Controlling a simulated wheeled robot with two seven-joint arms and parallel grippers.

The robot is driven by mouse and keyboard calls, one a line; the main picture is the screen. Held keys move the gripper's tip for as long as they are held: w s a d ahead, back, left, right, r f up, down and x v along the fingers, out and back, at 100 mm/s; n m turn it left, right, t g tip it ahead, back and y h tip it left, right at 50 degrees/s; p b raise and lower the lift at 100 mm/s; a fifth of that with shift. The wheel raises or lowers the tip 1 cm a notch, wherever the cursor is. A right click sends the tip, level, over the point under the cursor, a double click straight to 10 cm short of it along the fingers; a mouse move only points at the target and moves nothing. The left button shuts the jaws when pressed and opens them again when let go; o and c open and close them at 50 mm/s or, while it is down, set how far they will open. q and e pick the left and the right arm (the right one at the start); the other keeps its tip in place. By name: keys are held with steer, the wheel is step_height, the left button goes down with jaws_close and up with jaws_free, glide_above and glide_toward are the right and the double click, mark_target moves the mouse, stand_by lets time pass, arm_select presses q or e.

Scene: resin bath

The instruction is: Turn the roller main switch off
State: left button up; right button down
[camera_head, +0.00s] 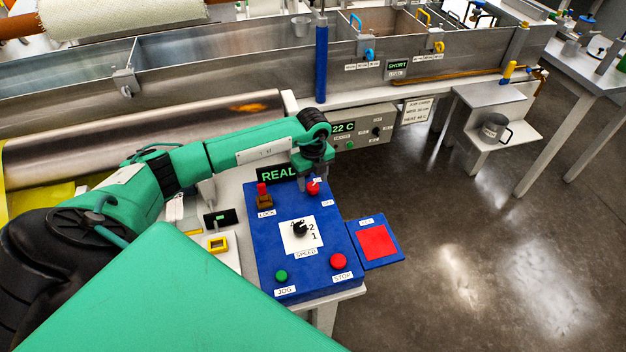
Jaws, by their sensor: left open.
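The blue roller control box (270,245) stands on a light bench in the middle of the view. A red knob (313,188) sits at its far right corner, with small white labels beside it that are too small to read surely; it looks like the main switch. My left gripper (313,181) points down right over this knob, with its fingers open about it. I cannot tell whether the fingers touch the knob.
On the box are a red-topped part (263,196) labelled LOCK, a speed dial (300,229), a green JOG button (281,276) and a red STOP button (338,261). A red pad (378,241) lies at its right. A temperature panel (365,128) stands behind. The floor at right is clear.

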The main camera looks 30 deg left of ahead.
arm_select(q)
steer(key=shift+f, duration=0.95)
steer(key=shift+c, duration=0.2)
steer(key=c, duration=0.9)
arm_select(e)
steer(key=shift+s, duration=0.45)
